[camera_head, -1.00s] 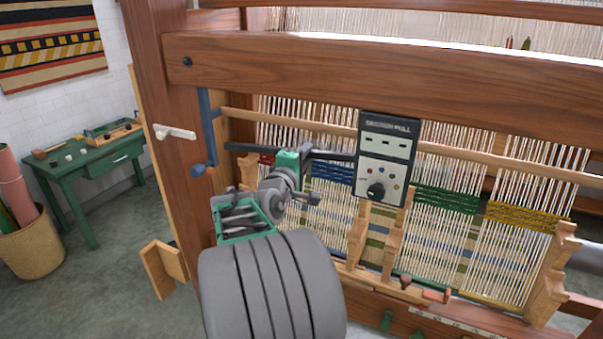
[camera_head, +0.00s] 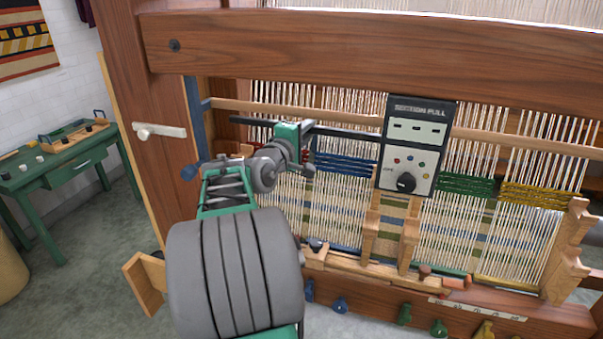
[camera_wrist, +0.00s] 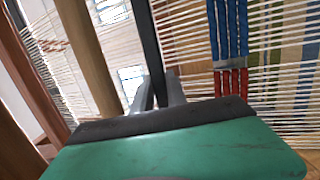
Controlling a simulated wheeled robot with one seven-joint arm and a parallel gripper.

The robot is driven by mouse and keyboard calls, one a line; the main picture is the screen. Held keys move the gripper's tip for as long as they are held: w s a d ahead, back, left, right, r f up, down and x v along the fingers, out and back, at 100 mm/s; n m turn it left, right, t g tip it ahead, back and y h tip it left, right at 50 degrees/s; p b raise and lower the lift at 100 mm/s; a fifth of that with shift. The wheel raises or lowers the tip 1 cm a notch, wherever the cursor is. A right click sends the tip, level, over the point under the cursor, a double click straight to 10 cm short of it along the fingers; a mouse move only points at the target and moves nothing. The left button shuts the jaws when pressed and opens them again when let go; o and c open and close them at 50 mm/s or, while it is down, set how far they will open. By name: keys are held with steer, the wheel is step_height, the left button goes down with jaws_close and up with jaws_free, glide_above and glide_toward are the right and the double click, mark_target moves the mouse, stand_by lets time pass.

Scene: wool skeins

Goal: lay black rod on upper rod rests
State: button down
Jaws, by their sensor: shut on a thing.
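The black rod (camera_head: 345,132) lies nearly level in front of the warp threads in the head view. Its right part passes behind the control box. My gripper (camera_head: 305,130) is shut on it left of the box. In the wrist view, the black rod (camera_wrist: 147,45) runs up between my gripper's fingers (camera_wrist: 160,92). Stepped wooden rod rests stand at the right (camera_head: 572,235) and as a middle pair (camera_head: 372,225) below the box. A left rest (camera_head: 246,150) is mostly hidden by my arm. The rod appears above the middle rests' visible parts; contact cannot be told.
The control box (camera_head: 415,145) hangs close to the right of my gripper. A thick loom beam (camera_head: 380,50) crosses above, and a pale wooden rod (camera_head: 330,117) runs just behind. A blue crank (camera_head: 192,168) is at the left post. Pegs line the lower beam.

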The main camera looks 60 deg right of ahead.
steer(key=shift+a+f+b, duration=0.15)
steer(key=shift+f+b, duration=0.2)
steer(key=shift+f, duration=0.4)
step_height(320, 180, down, 9)
steer(key=shift+p, duration=0.45)
steer(key=c, duration=1.3)
jaws_free()
steer(key=a+b, duration=0.2)
steer(key=a, duration=1)
steer(key=w+a+f+m+t+y, duration=0.1)
steer(key=w+a+f+t+y, duration=0.2)
steer(key=a, duration=0.4)
steer(key=w+a+f+y, duration=0.4)
steer(key=w+a+f, duration=0.1)
steer(key=a, duration=0.2)
steer(key=w+a+f+m+t+y, duration=0.1)
steer(key=w+a+f+t+y, duration=0.2)
steer(key=a, duration=0.4)
steer(key=s+a+f+g+y, duration=0.1)
steer(key=a+y, duration=0.1)
steer(key=a, duration=0.5)
steer(key=s+a+f+n+g+y, duration=0.1)
steer(key=s+a+f+y, duration=0.1)
steer(key=a, duration=0.6)
steer(key=s+a+f+n+y, duration=0.1)
steer(key=a+y, duration=0.3)
steer(key=a, duration=0.4)
steer(key=shift+s+a+f+g, duration=0.15)
steer(key=shift+s+f+g, duration=0.1)
steer(key=shift+s+g, duration=0.2)
